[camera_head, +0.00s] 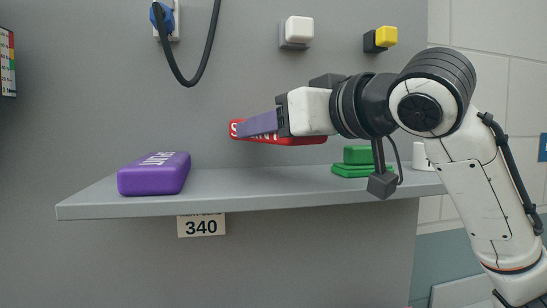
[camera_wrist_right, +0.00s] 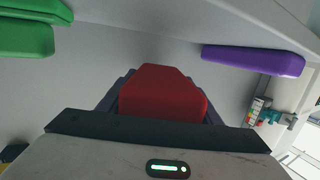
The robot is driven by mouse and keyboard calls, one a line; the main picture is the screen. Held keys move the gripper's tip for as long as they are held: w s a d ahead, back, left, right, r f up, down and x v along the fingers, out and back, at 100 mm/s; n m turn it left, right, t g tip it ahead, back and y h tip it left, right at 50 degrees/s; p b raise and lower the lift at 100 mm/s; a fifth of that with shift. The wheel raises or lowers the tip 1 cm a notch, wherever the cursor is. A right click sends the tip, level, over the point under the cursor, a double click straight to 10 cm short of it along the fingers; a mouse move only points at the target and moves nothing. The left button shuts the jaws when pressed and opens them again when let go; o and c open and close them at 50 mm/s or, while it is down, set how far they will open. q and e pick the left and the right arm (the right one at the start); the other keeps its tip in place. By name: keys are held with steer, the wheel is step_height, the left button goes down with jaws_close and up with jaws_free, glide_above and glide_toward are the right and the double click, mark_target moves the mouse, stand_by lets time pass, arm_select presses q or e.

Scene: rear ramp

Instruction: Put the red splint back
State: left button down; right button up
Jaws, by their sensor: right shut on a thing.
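The red splint (camera_head: 300,140) is held above the grey shelf (camera_head: 255,187) in the head view. White lettering on it is partly covered by a gripper finger. My right gripper (camera_head: 258,123) is shut on the red splint, with its arm coming in from the right. In the right wrist view the red splint (camera_wrist_right: 162,92) sits between the fingers, its near end toward the camera. My left gripper is not in view.
A purple block (camera_head: 154,174) lies at the shelf's left end. Green blocks (camera_head: 356,163) lie stacked on the right, and a white object (camera_head: 421,156) stands beyond them. The shelf between purple and green is clear. A "340" label (camera_head: 201,226) hangs below its front edge.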

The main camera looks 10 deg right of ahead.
mark_target(274, 177)
step_height(274, 177, down, 4)
steer(key=shift+f, duration=0.2)
steer(key=shift+w+f, duration=0.15)
steer(key=shift+f, duration=0.3)
steer(key=shift+f, duration=0.1)
steer(key=o, duration=1.1)
steer(key=shift+r, duration=0.2)
steer(key=b+v, duration=0.1)
steer(key=v, duration=1.1)
steer(key=shift+d+f, duration=0.15)
